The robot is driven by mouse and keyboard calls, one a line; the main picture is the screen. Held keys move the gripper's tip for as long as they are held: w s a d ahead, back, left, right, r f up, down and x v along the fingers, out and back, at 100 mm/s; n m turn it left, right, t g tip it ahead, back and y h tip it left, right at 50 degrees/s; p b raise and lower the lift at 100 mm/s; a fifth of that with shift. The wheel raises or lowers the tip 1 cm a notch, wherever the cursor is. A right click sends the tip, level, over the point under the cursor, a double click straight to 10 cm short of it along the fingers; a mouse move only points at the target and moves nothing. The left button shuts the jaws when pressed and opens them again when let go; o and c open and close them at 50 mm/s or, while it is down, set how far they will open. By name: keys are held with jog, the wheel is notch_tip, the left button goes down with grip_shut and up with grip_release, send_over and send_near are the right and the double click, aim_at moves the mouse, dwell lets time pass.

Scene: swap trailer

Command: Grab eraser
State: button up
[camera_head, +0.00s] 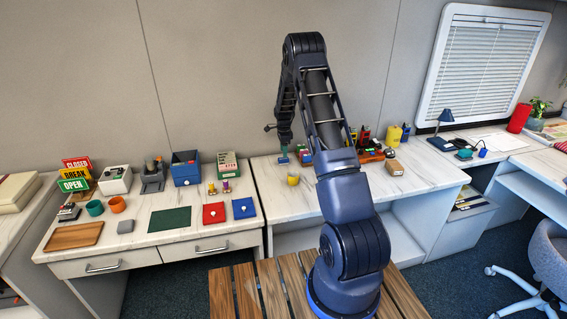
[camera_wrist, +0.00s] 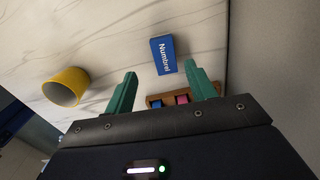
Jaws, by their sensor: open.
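My gripper (camera_head: 284,150) hangs over the middle counter, pointing down. In the wrist view its two green fingers (camera_wrist: 160,70) are spread apart with nothing held between them. A small blue block (camera_wrist: 163,55) with white lettering like "Numbrel" lies on the marble top, around and just beyond the gap between the fingertips. It may be the eraser; its label does not settle this. In the head view a small blue patch (camera_head: 283,161) shows just below the fingers.
A yellow cup (camera_wrist: 66,87) lies left of the fingers in the wrist view and shows in the head view (camera_head: 293,180). A wooden holder (camera_wrist: 170,99) with blue and pink pieces is near the fingers. Several items (camera_head: 372,153) crowd the counter to the right.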

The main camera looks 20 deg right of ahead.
aim_at(283, 159)
jog(key=shift+w+d+f, duration=0.1)
jog(key=shift+w+f, duration=0.1)
jog(key=shift+f, duration=1.15)
jog(key=shift+w+f, duration=0.15)
jog(key=shift+f, duration=1.15)
jog(key=c, duration=1)
jog(key=shift+r, duration=0.15)
jog(key=shift+c, duration=0.2)
